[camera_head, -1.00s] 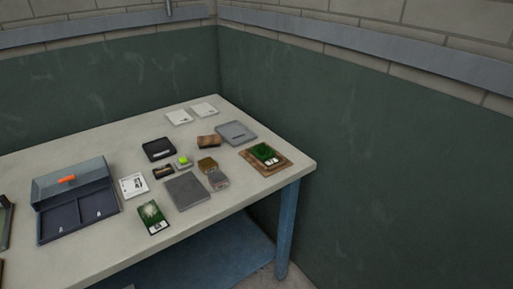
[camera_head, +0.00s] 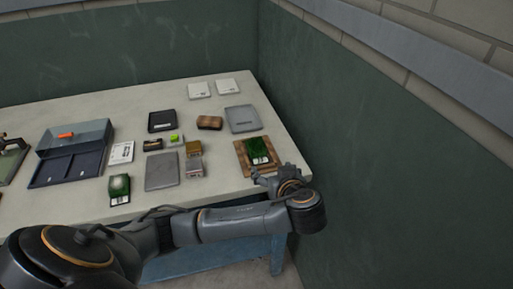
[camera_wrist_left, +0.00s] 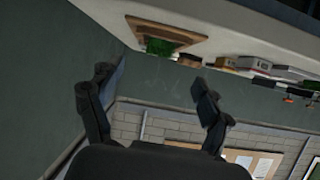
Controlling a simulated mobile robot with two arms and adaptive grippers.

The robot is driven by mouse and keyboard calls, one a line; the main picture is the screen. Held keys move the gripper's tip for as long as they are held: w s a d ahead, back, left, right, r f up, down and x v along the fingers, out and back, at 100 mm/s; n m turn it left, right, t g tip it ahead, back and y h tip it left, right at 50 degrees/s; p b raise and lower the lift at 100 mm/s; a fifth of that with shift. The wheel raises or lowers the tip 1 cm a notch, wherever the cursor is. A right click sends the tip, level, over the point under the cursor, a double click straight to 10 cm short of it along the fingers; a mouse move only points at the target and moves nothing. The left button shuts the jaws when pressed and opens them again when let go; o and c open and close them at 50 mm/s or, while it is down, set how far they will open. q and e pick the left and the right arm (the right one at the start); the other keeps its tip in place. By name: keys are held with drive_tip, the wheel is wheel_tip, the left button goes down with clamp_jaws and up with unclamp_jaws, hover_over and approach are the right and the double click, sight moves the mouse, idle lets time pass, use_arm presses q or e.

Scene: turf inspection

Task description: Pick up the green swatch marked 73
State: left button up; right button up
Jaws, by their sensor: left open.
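Two green swatches with white labels lie on the table: one (camera_head: 257,146) on a brown wooden board (camera_head: 241,157) at the right, the other (camera_head: 119,184) at the front left. The number on each label is too small to read. My left gripper (camera_head: 273,175) is at the near edge of the board, close to the swatch there, and is open and empty. In the left wrist view, the left gripper's fingers (camera_wrist_left: 152,88) are spread apart, with the green swatch (camera_wrist_left: 159,47) and board (camera_wrist_left: 148,28) beyond them. My right gripper is not in view.
A dark open case (camera_head: 65,165) stands at the left of the table (camera_head: 215,202). Grey plates (camera_head: 162,171), a grey tray (camera_head: 242,118), small blocks (camera_head: 194,166) and white cards (camera_head: 122,152) lie between. Walls close off the back and right.

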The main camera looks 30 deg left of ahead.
sight(258, 148)
use_arm(q)
drive_tip(key=shift+n+y, duration=0.4)
drive_tip(key=shift+n, duration=0.1)
drive_tip(key=b+x, duration=0.3)
drive_tip(key=r+b+x, duration=0.1)
drive_tip(key=b+x, duration=0.2)
drive_tip(key=shift+w+a, duration=0.1)
drive_tip(key=shift+a, duration=0.15)
drive_tip(key=shift+w+a+r+p, duration=0.15)
drive_tip(key=shift+w+a+p, duration=0.25)
drive_tip(key=shift+a+p, duration=0.1)
drive_tip(key=shift+x, duration=0.8)
drive_tip(key=p+x, duration=0.1)
drive_tip(key=x, duration=0.3)
drive_tip(key=shift+w+a+f, duration=0.1)
drive_tip(key=shift+w+f, duration=0.25)
drive_tip(key=c, duration=0.9)
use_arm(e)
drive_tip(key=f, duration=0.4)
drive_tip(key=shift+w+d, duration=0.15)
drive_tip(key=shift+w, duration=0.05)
